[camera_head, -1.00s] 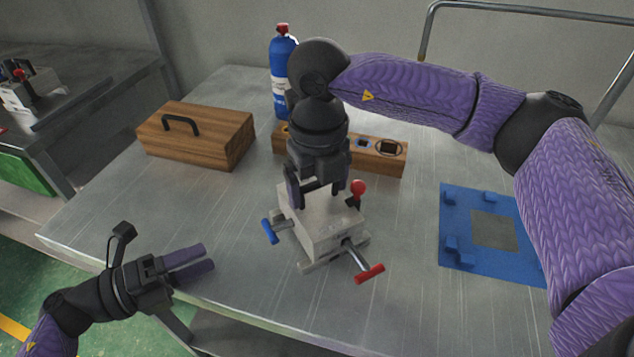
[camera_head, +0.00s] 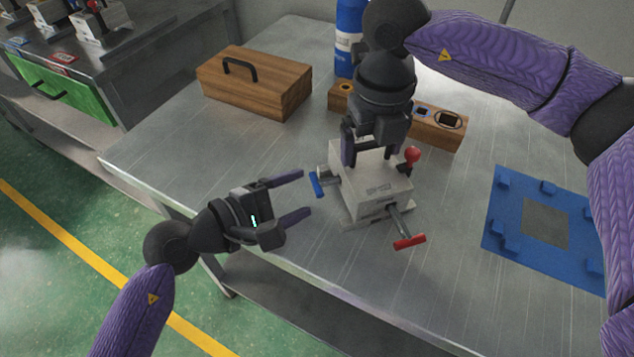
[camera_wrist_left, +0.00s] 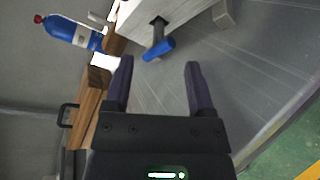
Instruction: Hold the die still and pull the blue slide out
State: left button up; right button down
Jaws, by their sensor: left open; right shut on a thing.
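The die (camera_head: 377,190) is a pale grey block on the metal table, in the middle of the head view. Its blue slide (camera_head: 317,184) has a blue T-handle on the left side; the handle also shows in the left wrist view (camera_wrist_left: 159,49). A red-handled slide (camera_head: 409,241) sticks out at the front, and a red knob (camera_head: 412,154) stands at the right. My right gripper (camera_head: 376,156) points down from above and is shut on the die's top part. My left gripper (camera_head: 303,193) is open and empty, its fingers pointing at the blue handle, apart from it.
A wooden box (camera_head: 256,86) with a black handle stands at the back left. A wooden block with holes (camera_head: 453,131) and a blue bottle (camera_head: 348,38) stand behind the die. A blue fixture plate (camera_head: 545,225) lies at the right. The table's front edge passes beneath my left gripper.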

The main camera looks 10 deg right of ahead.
aim_at(316, 185)
pick_arm(q)
jog(key=x, duration=0.4)
jog(key=shift+d, duration=0.15)
grip_shut()
jog(key=shift+f, duration=0.15)
dwell(1.1)
